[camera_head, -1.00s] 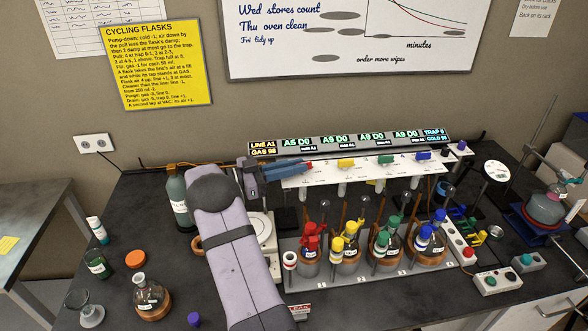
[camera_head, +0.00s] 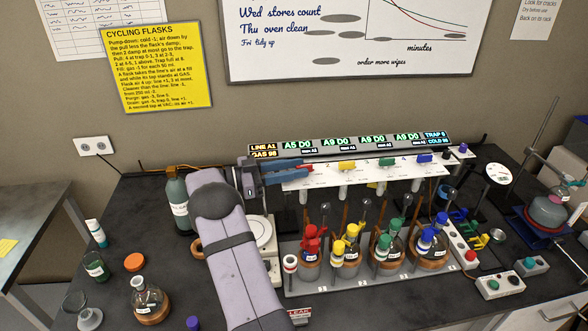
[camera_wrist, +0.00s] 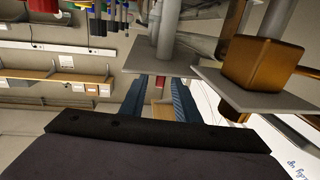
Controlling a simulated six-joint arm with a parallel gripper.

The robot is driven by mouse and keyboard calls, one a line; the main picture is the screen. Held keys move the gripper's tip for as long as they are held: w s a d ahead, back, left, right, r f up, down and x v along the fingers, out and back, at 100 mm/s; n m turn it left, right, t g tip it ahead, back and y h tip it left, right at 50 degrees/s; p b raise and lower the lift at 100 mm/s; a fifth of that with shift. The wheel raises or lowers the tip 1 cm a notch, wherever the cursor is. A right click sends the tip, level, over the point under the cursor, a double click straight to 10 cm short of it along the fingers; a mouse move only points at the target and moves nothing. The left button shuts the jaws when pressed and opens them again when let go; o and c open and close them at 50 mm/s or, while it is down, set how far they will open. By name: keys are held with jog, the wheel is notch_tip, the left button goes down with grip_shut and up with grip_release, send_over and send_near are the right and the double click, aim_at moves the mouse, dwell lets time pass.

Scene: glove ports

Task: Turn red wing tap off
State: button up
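The red wing tap (camera_head: 296,163) is at the left end of the white manifold panel (camera_head: 325,176), just under the display strip. It is mostly covered by my gripper, so its handle angle cannot be told. My gripper (camera_head: 312,170) reaches it from the left with blue fingers, one on either side of the red. In the wrist view my gripper's fingers (camera_wrist: 160,98) stand apart, with a bit of red (camera_wrist: 160,82) showing in the gap near their tips. I cannot tell whether either finger touches the tap.
Yellow (camera_head: 346,165), green (camera_head: 386,162) and blue (camera_head: 423,158) taps sit to the right on the panel. Several flasks with coloured stoppers stand in a rack (camera_head: 350,277) below. A dark green bottle (camera_head: 177,203) stands left of my arm. The bench's front left holds loose glassware.

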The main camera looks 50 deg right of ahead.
jog(key=b+v, duration=0.3)
jog(key=v, duration=0.4)
jog(key=shift+o, duration=0.7)
jog(key=shift+a, duration=0.15)
